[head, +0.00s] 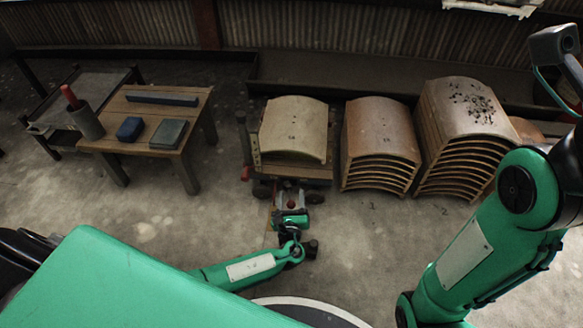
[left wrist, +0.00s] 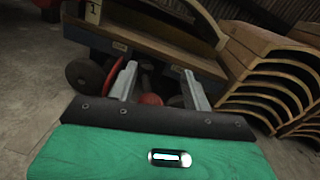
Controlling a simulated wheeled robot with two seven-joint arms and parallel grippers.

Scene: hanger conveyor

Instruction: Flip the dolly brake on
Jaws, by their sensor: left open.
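The dolly (head: 318,173) stands at the middle of the head view with a pale curved panel (head: 296,125) on it. Its blue-grey deck edge (left wrist: 150,50) crosses the left wrist view, with dark wheels (left wrist: 84,74) below. My left gripper (head: 290,200) is low at the dolly's near end. In the left wrist view its two grey fingers (left wrist: 160,88) are apart, with nothing held. A rounded red part (left wrist: 150,99) shows low between them, under the deck; I cannot tell whether it is the brake. A longer red part (left wrist: 110,76) lies beside the left finger. My right gripper is not visible.
Stacks of curved wooden panels (head: 380,145) and (head: 465,140) stand right of the dolly, the first close beside it. The floor (head: 150,220) between is clear.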

